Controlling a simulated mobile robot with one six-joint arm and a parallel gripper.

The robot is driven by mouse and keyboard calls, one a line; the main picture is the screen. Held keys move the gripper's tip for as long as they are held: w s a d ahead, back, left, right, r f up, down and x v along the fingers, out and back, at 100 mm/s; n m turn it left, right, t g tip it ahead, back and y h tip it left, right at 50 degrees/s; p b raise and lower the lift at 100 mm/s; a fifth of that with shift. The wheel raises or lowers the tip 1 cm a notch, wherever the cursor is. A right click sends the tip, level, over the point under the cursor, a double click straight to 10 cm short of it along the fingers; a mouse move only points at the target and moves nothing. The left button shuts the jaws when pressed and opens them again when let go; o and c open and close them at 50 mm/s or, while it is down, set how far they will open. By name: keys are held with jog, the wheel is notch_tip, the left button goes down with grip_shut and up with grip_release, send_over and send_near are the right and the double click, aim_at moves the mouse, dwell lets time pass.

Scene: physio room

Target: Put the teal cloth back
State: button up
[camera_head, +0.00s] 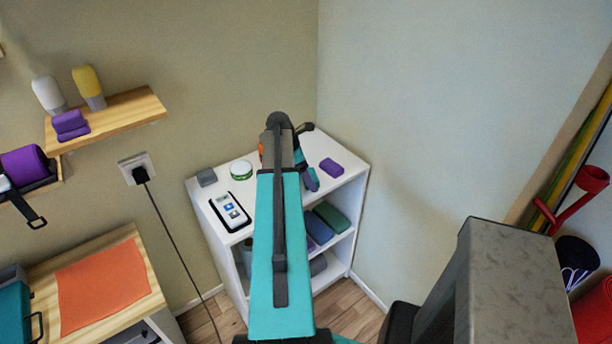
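I cannot pick out the teal cloth for certain. A folded dark green-teal piece (331,217) lies in the upper compartment of the white shelf unit (346,185), beside a blue-purple one (318,229). A small teal and purple thing (310,179) shows just right of my arm, over the white top, partly hidden. My arm reaches up across the middle of the view to the white top. Its dark end (279,121) is over the back of the unit. My gripper's fingers are not clear, so its opening and any hold cannot be told.
On the white top are a grey block (206,177), a green-white jar (241,170), a handheld device (230,211) and a purple block (331,167). An orange cloth (103,284) lies on the wooden cabinet at left. A cable hangs from a wall socket (137,168).

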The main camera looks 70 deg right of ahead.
jog(key=shift+r, duration=0.25)
jog(key=b+v, duration=0.3)
jog(key=v, duration=0.9)
dwell(1.0)
